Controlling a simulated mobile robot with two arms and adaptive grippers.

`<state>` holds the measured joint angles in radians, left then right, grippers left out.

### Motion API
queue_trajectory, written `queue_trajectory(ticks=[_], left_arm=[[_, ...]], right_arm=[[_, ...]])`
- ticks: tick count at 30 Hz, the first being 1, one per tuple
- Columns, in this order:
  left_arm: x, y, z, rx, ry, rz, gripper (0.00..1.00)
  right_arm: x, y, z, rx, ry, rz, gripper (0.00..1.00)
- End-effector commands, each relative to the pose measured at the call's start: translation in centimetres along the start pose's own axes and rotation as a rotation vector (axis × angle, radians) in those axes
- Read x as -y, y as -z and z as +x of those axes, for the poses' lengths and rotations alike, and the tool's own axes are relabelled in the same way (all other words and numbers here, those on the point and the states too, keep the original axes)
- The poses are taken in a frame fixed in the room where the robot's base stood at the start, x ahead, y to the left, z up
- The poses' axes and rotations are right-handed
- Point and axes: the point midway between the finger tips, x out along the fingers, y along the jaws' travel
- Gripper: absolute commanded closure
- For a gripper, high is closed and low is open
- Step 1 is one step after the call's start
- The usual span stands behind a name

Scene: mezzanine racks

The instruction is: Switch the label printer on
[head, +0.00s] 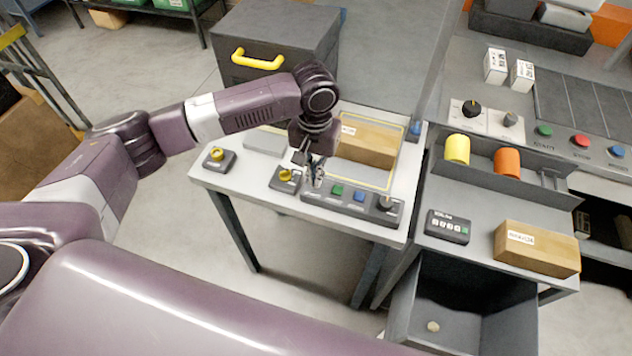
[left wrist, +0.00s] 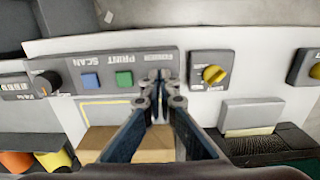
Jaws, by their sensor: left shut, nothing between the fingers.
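A dark control panel (head: 350,205) lies on the light table. It has a green button (head: 337,190), a blue button (head: 360,197) and a dark knob (head: 385,202). In the left wrist view, the panel (left wrist: 70,68) appears upside down, with "PRINT" by the green button (left wrist: 124,79) and "SCAN" by the blue one (left wrist: 91,82). My left gripper (head: 316,180) is shut and empty over the panel's left end. Its fingertips (left wrist: 160,80) cover the control beside the green button, under a label too small to read surely. I cannot tell whether they touch it or how it is set.
A yellow-knobbed box (head: 285,178) sits close left of the panel, another (head: 218,158) farther left. A cardboard box (head: 368,141) lies behind the panel. A pale grey box (left wrist: 250,115) stands behind the nearer knob box. An open drawer (head: 465,300) juts out at lower right.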

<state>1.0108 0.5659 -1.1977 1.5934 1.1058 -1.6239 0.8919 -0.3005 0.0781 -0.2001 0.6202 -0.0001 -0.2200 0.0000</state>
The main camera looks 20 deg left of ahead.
Motion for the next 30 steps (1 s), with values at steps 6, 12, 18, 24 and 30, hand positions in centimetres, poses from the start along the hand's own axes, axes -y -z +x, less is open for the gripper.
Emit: queue_trajectory(ticks=[6,12,18,24,30], left_arm=[[0.0,0.0,0.4,0.001,0.000,0.000,1.00],[0.0,0.0,0.7,0.001,0.000,0.000,1.00],[0.0,-0.1,1.0,0.002,0.000,0.000,1.00],[0.0,0.0,1.3,0.001,0.000,0.000,1.00],[0.0,-0.1,1.6,0.001,0.000,0.001,1.00]], right_arm=[[0.0,0.0,0.1,0.000,0.000,0.000,0.82],[0.0,0.0,0.1,0.000,0.000,0.000,0.82],[0.0,0.0,0.2,0.000,0.000,0.000,0.82],[0.0,0.0,0.2,0.000,0.000,0.000,0.82],[0.0,0.0,0.3,0.000,-0.001,0.000,0.82]])
